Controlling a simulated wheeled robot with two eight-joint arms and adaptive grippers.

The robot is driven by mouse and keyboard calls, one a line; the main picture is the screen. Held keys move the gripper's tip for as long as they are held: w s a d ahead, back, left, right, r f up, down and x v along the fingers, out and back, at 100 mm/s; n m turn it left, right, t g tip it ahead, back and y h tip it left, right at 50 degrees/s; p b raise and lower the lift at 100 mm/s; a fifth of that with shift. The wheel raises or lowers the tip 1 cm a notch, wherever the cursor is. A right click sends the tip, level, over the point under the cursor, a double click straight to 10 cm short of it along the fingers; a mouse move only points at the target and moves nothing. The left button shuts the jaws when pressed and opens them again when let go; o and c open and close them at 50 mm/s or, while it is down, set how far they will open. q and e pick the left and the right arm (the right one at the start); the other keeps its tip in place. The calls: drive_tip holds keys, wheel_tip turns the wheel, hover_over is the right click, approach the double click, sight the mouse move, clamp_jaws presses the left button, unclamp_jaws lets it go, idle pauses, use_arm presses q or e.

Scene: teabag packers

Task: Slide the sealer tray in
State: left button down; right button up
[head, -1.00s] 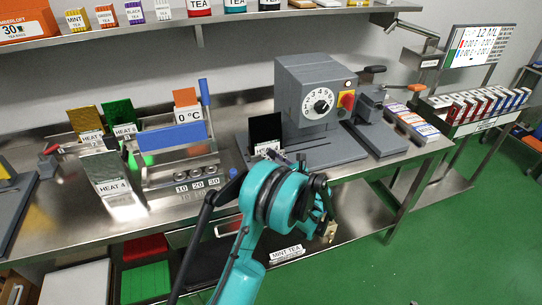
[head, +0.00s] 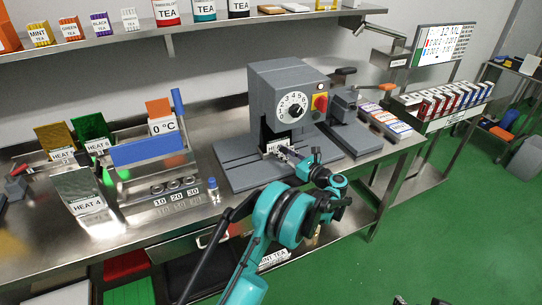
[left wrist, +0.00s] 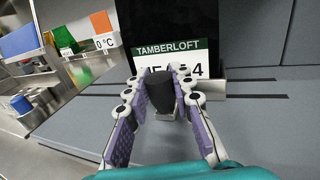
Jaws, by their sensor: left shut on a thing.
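The grey sealer (head: 287,82) with its dial and red button stands on the steel bench. A black pouch (left wrist: 165,18) with a TAMBERLOFT label stands upright on the sealer tray; in the head view its label (head: 277,147) shows at the machine's opening. My left gripper (head: 289,153) is at the front of the tray. In the left wrist view its purple-padded fingers are shut on a dark knob (left wrist: 160,92) in front of the pouch. The pouch's upper part is in shadow under the sealer head. Small dark tips at the bottom edge may be my right gripper (head: 420,301).
A small blue-capped jar (head: 213,190) stands near the bench edge. A grey press (head: 345,105) and boxes (head: 385,120) stand to the right. The green floor in front is open.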

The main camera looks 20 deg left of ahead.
use_arm(q)
drive_tip(key=shift+w+d, duration=1.25)
drive_tip(key=shift+w, duration=0.2)
drive_tip(key=shift+r, duration=0.1)
drive_tip(key=c, duration=1.6)
unclamp_jaws()
drive_tip(key=shift+o, duration=0.2)
drive_tip(key=shift+w+d, duration=0.1)
drive_tip(key=shift+d, duration=0.05)
drive_tip(key=v, duration=1.2)
